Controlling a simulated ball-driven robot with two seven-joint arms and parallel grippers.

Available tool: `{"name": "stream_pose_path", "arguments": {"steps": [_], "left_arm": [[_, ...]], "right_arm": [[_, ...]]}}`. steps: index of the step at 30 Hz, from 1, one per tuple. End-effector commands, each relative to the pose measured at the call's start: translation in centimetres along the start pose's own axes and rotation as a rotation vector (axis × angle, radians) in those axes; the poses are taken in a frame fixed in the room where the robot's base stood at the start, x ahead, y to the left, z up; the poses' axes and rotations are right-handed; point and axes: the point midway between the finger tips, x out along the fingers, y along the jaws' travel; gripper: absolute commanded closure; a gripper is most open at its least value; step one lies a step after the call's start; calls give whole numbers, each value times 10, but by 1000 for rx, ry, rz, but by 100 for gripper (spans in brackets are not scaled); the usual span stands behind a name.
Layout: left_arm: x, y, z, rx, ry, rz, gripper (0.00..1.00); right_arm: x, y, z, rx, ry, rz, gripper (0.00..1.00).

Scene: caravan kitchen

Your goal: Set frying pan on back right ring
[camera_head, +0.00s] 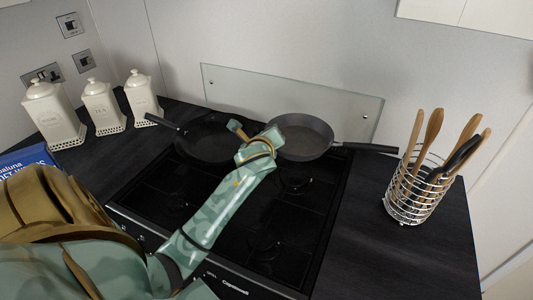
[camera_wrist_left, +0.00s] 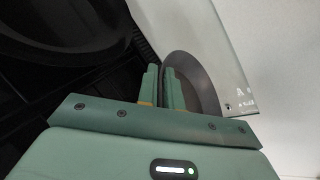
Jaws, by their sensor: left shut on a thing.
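A grey frying pan (camera_head: 303,134) is over the back right of the black gas hob (camera_head: 236,280), its dark handle (camera_head: 365,147) pointing right. My left gripper (camera_head: 262,140) is shut on its left rim. In the left wrist view, the fingers (camera_wrist_left: 161,88) are close together and the pan (camera_wrist_left: 206,88) shows just behind them. The pan looks about level; I cannot tell whether it touches the hob. The back right ring is hidden beneath it. My right gripper is not in view.
A second, black pan (camera_head: 205,140) stands at the back left of the hob, handle to the left, close to my gripper. A glass splashback (camera_head: 245,90) is behind. A wire utensil holder (camera_head: 410,200) stands at right, and cream canisters (camera_head: 102,108) at left.

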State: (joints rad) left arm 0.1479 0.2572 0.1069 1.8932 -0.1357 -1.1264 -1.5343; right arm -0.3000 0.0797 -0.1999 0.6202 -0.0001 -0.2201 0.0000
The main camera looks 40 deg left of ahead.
Motion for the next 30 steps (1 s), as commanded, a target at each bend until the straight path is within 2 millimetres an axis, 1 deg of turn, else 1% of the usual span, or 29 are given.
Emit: {"name": "stream_pose_path", "arguments": {"steps": [1,6,10,13,19,24,26,30], "left_arm": [[3,10,-13,1,6,3,100],[12,26,-36,0,6,3,100],[18,37,-50,1,5,3,100],[21,42,-57,0,3,1,100],[24,47,-64,-1,4,0,100],[32,61,-84,0,6,3,100],[37,64,-90,0,5,2,100],[37,62,-88,1,4,0,100]], "right_arm": [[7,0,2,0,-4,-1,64],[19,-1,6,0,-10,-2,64],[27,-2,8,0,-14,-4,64],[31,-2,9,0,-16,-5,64],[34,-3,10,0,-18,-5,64],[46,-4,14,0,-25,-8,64],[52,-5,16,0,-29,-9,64],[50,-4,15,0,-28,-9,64]]}}
